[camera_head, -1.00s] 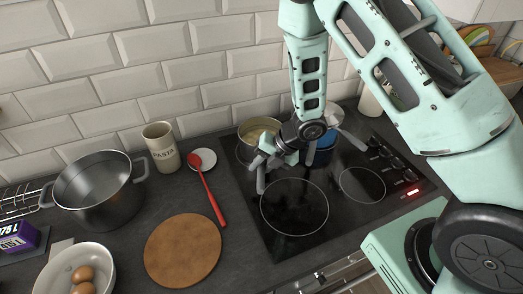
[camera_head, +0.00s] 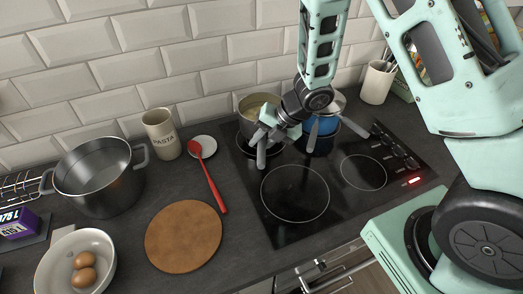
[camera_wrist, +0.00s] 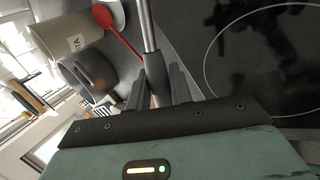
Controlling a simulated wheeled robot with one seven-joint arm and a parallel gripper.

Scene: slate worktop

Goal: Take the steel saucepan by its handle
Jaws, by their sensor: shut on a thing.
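The steel saucepan (camera_head: 246,116), with pale yellowish contents, is at the back left of the hob in the head view. Its handle (camera_head: 261,156) points toward the front. My gripper (camera_head: 267,138) is shut on this handle from above and hides part of the pan's near side. In the wrist view, the handle (camera_wrist: 148,28), a steel rod with a dark grip, runs between my dark fingers (camera_wrist: 160,88). The pan's body is out of the wrist view. The pan appears slightly above the hob; the gap is hard to judge.
A blue pan (camera_head: 318,143) stands close on the right, with another handle near it. The front of the hob (camera_head: 295,195) is clear. To the left are a red spoon (camera_head: 212,185), a pasta jar (camera_head: 161,136), a large pot (camera_head: 95,190) and a round board (camera_head: 183,237).

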